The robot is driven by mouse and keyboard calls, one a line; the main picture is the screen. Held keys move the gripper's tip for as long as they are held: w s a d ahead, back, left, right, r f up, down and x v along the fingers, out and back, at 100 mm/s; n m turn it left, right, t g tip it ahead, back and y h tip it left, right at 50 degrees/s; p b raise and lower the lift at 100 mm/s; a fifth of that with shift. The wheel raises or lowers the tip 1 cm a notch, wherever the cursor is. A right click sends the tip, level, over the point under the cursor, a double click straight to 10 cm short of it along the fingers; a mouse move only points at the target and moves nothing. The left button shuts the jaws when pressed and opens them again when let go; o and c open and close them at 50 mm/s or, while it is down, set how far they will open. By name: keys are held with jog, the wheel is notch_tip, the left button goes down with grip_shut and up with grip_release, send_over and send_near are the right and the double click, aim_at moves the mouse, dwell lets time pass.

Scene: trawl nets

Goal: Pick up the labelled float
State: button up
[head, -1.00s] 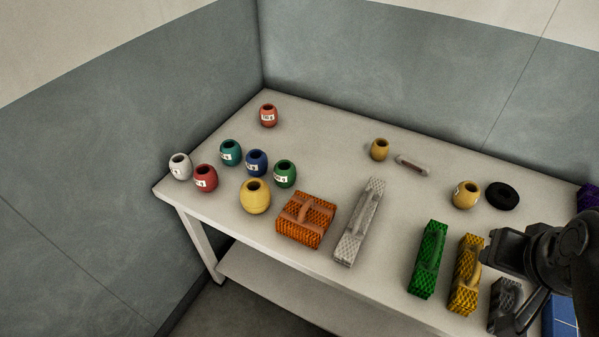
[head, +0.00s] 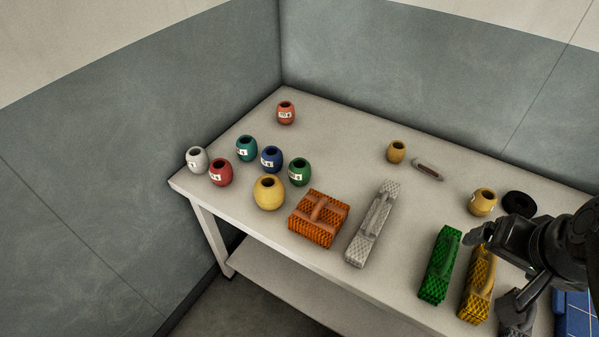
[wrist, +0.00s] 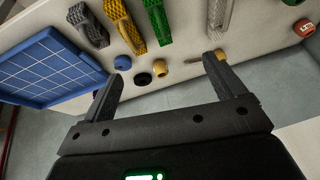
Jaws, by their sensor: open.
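A larger yellow float (head: 269,193) and a small yellow float (head: 396,152) show no label. In the wrist view a yellow float (wrist: 160,69) lies between the fingers' lines, farther off, and a red labelled float (wrist: 304,27) is at the right edge. My gripper (wrist: 160,82) is open and empty, above the table's right part; in the head view its fingers are partly hidden.
Net blocks in orange (head: 318,218), grey (head: 373,225), green (head: 440,264) and yellow (head: 478,285) line the front. A black ring (head: 518,204) and a small brown-and-grey piece (head: 428,169) lie behind. A blue tray (wrist: 45,65) is beside my gripper. The table's back middle is clear.

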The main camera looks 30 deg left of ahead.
aim_at(308, 167)
jog(key=w+a+f+m+g+y, duration=0.35)
jog(key=w+a, duration=0.35)
jog(key=a, duration=0.5)
jog(key=w+a+f+m+g+y, duration=0.2)
jog(key=w+a+f+m+y, duration=0.25)
jog(key=w+a, duration=0.55)
jog(key=w+a+f+m+y, duration=0.1)
jog(key=a+f+m, duration=0.2)
jog(key=a+f, duration=0.2)
jog(key=w+a+f+m+y, duration=0.1)
jog(key=w+a+f+m, duration=0.1)
jog(key=a+f, duration=0.3)
jog(key=w+a+f+m+y, duration=0.2)
jog(key=a+f+m, duration=0.2)
jog(key=a, duration=0.5)
jog(key=shift+w+a+f+t, duration=0.1)
jog(key=shift+f+t, duration=0.05)
jog(key=shift+f, duration=0.35)
jog(key=shift+w+f+t, duration=0.1)
jog(key=shift+f, duration=0.35)
jog(key=x, duration=1.1)
jog(key=shift+s, duration=0.2)
jog(key=c, duration=1.1)
